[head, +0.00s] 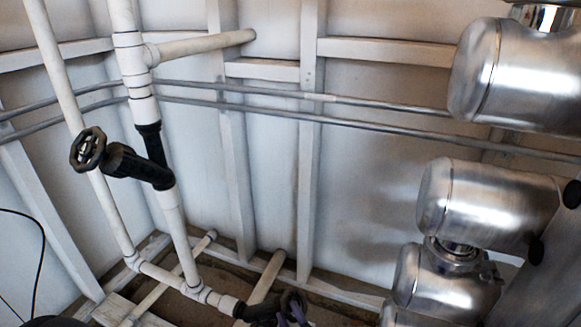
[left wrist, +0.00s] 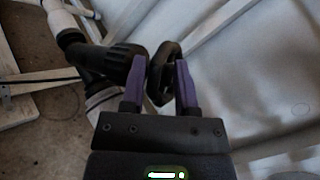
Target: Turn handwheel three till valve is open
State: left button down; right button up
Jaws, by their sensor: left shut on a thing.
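A dark handwheel (head: 291,301) on a black valve shows at the bottom of the head view, partly cut off by the frame edge. My left gripper (left wrist: 160,85) has its purple fingers on either side of this handwheel's rim and is shut on it. The handwheel (left wrist: 161,66) stands edge-on in the left wrist view, with the black valve body (left wrist: 117,58) to its left. The purple fingers of my left gripper (head: 292,316) also show at the bottom of the head view. I cannot read a number on the wheel. My right gripper does not show.
Another black handwheel (head: 88,149) sits on an angled valve (head: 140,166) at the upper left, on a white vertical pipe (head: 180,235). White pipes run along the floor. Thin grey conduits (head: 300,117) cross the framed wall. The space before the middle wall is clear.

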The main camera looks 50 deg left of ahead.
pick_arm(q)
jog(key=c, duration=0.5)
grip_release()
jog(key=shift+s+a+f, duration=0.15)
jog(key=shift+s+f, duration=0.05)
jog(key=shift+f, duration=0.1)
jog(key=shift+c, duration=0.2)
jog(key=shift+w+r, duration=0.15)
jog(key=v, duration=1)
